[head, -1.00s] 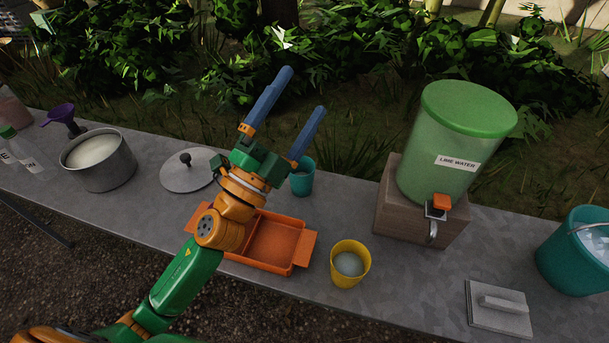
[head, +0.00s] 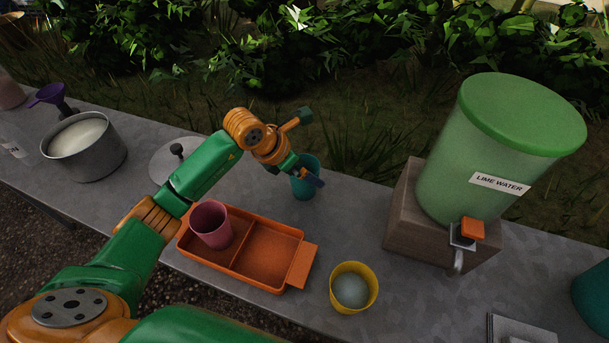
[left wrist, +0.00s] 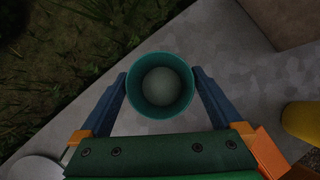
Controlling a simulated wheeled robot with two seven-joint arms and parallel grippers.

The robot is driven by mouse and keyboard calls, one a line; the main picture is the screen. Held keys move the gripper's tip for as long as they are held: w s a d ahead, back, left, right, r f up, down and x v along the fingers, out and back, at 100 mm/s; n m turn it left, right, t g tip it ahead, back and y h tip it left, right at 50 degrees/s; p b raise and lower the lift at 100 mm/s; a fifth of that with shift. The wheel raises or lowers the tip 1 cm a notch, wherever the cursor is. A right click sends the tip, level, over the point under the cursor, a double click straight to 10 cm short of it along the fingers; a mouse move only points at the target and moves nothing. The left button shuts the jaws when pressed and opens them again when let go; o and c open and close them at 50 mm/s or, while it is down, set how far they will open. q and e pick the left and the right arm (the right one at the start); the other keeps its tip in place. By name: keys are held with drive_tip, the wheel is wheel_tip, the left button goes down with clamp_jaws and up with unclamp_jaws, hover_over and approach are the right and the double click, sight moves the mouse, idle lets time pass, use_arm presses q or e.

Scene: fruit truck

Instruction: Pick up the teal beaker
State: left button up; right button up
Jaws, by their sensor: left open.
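The teal beaker (head: 303,182) stands upright on the grey table behind the orange tray, partly hidden by my gripper in the head view. In the left wrist view the teal beaker (left wrist: 160,84) is seen from above, with pale contents inside. My left gripper (head: 309,178) is open at the beaker. In the left wrist view the blue fingers of the left gripper (left wrist: 161,88) lie one on each side of the beaker; I cannot tell whether they touch it. My right gripper does not show.
An orange tray (head: 297,262) with a pink cup (head: 211,225) in its left compartment is in front. A yellow cup (head: 353,288) stands right of it. The lime water dispenser (head: 480,155) sits on a block (head: 408,215). A pot (head: 84,150) and lid (head: 172,162) are left.

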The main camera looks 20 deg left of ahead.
use_arm(q)
drive_tip(key=shift+x, duration=1.7)
drive_tip(key=shift+s, duration=0.1)
drive_tip(key=c, duration=1.2)
drive_tip(key=shift+o, duration=0.2)
